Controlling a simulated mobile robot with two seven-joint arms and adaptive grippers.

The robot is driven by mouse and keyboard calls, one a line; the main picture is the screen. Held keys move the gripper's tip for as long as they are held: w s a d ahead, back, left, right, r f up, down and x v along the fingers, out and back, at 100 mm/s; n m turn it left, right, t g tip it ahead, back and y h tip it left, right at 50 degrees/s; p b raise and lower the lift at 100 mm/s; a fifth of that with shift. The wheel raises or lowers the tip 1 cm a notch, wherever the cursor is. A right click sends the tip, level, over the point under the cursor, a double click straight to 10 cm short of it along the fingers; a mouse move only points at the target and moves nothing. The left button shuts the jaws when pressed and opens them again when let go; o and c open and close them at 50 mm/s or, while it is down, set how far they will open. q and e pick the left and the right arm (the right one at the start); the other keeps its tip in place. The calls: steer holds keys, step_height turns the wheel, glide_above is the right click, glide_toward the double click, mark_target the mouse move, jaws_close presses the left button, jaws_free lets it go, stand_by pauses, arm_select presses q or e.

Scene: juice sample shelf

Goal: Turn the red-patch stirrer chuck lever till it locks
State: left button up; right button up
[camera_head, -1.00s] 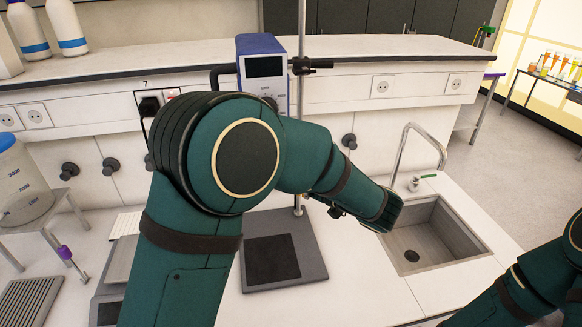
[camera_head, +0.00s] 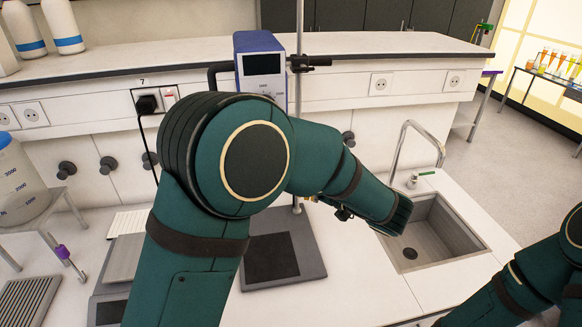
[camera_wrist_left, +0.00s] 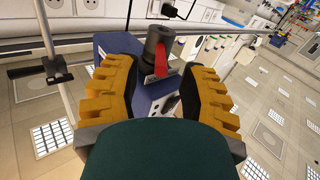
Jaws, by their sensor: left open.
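The overhead stirrer (camera_head: 262,65), with a blue top, a pale front and a dark screen, stands at the back counter in the head view; my left arm covers its lower part. In the left wrist view its blue housing (camera_wrist_left: 114,48) carries a dark grey round chuck (camera_wrist_left: 155,40) with a red patch (camera_wrist_left: 162,58) on its side. My left gripper (camera_wrist_left: 163,68) is open, its orange ridged fingers on either side of the chuck and patch, with visible gaps. In the head view my left arm hides most of this gripper. My right gripper is out of view.
A metal rod (camera_head: 299,25) with a clamp (camera_head: 310,63) rises beside the stirrer. A flat base plate (camera_head: 284,255) lies on the bench below. A sink (camera_head: 435,235) with a tall tap (camera_head: 405,135) is at right. A clear container (camera_head: 15,180) stands at left.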

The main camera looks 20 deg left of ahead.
arm_select(q)
steer(key=v, duration=0.9)
steer(key=shift+s+d, duration=0.15)
steer(key=shift+d, duration=0.2)
